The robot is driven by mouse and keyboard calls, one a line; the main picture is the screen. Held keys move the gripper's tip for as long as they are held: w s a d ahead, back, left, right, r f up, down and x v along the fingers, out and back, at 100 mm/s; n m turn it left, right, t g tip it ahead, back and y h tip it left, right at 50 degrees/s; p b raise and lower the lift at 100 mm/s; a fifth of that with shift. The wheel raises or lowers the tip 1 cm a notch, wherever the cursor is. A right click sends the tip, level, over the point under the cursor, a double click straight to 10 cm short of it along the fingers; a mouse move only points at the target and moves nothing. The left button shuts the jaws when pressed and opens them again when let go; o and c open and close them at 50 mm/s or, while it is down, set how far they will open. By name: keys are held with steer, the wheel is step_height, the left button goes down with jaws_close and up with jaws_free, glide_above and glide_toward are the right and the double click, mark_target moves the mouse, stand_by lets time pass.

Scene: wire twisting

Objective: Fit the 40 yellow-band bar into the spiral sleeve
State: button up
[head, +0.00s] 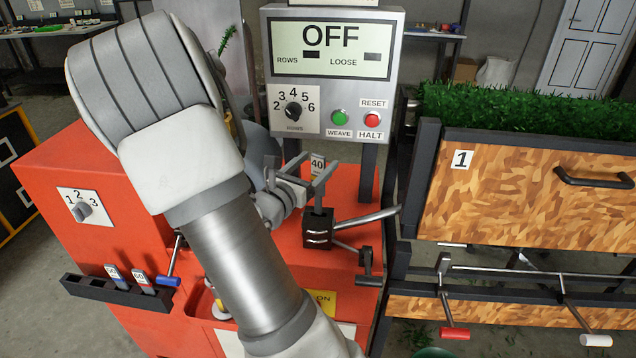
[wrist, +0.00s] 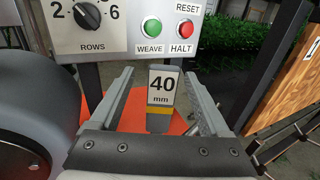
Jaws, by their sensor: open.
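The 40 bar, a grey upright piece with a white "40 mm" label (wrist: 162,88) and a yellow band, stands between my gripper's two fingers in the wrist view. There are gaps on both sides. Its label (head: 318,164) also shows in the head view, above the red machine's top. My gripper (head: 316,176) is open around the bar; both fingers show in the wrist view (wrist: 160,85). I cannot make out the spiral sleeve for certain.
A black block (head: 318,229) with a grey lever (head: 365,218) is close below my gripper. A black rack (head: 100,290) with two labelled bars lies at left on the red machine (head: 75,170). The control panel (head: 333,70) reads OFF. A wooden panel box (head: 540,190) stands right.

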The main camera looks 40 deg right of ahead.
steer(key=x, duration=0.4)
steer(key=shift+s+d, duration=0.1)
steer(key=shift+s, duration=0.05)
jaws_close()
stand_by(1.2)
